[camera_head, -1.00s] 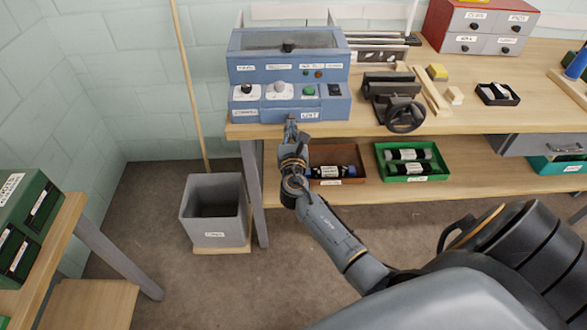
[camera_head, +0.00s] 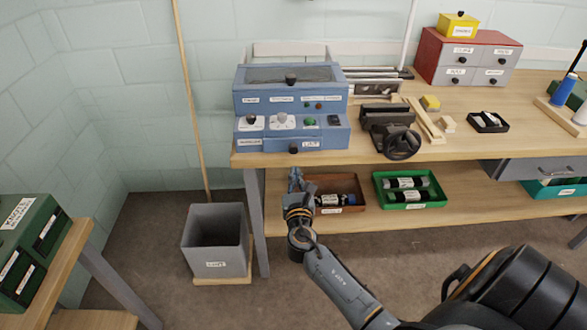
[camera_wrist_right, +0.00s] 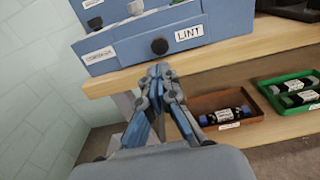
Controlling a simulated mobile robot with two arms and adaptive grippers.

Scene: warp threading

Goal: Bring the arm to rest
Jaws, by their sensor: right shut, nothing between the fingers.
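My right gripper (camera_head: 295,178) is in front of the workbench, just below the table edge and beside the brown tray. It is shut and empty, as the right wrist view also shows with its fingertips together (camera_wrist_right: 159,72). The blue machine (camera_head: 291,108) stands on the bench above it. Its lower front has a drawer with a LINT label and a black knob (camera_head: 293,149). The knob also shows in the right wrist view (camera_wrist_right: 159,46), just beyond the fingertips and apart from them. My left gripper is out of view.
The brown tray (camera_head: 336,211) and green tray (camera_head: 411,204) hold dark bottles on the lower shelf. A grey bin (camera_head: 214,255) stands on the floor at left. A black vise with a handwheel (camera_head: 402,143) is right of the machine.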

